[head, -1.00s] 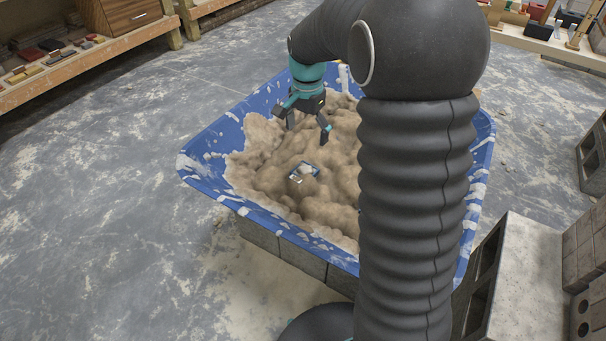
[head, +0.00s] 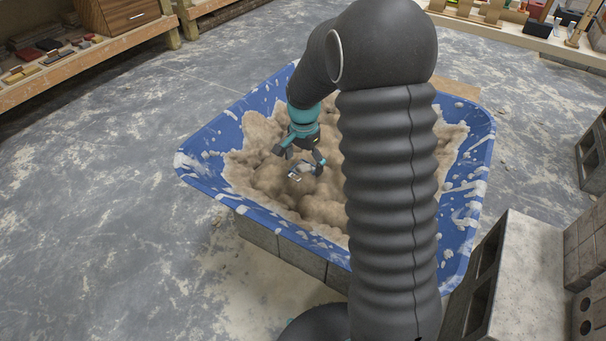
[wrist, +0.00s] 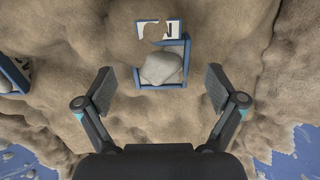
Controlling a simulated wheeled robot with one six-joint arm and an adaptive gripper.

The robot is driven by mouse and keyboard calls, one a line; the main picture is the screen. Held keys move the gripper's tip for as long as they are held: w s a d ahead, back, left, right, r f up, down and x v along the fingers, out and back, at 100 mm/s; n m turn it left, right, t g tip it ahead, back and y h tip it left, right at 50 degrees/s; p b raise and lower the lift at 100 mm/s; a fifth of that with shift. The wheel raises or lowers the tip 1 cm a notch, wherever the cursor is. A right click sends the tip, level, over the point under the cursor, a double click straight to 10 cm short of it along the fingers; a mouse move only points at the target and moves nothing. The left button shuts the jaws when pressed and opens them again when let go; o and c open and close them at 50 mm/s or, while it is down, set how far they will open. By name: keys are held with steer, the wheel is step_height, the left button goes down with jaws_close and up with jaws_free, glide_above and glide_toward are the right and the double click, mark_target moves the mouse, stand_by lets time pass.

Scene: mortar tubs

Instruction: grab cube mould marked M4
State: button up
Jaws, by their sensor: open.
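A cube mould (wrist: 186,62) with a blue frame and a grey lump inside sits partly sunk in the mortar. Its white label (wrist: 171,29) is partly covered by mortar; dark strokes show, but I cannot read the full mark. In the head view the mould (head: 296,177) is small and partly hidden by my gripper (head: 301,160). My gripper is open and empty, its fingers apart to either side of the mould's near edge in the wrist view. A second blue mould (wrist: 13,76) with a partly visible label is cut off at the left edge of the wrist view.
Lumpy mortar (head: 262,150) fills the blue tub (head: 215,195), whose rim is splashed. The tub stands on concrete blocks (head: 258,234). More blocks (head: 525,275) stand at the right. Wooden shelves (head: 90,60) are at the back left. The floor at left is clear.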

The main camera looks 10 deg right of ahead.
steer(key=shift+f, duration=1.1)
steer(key=c, duration=1.6)
steer(key=shift+r, duration=0.1)
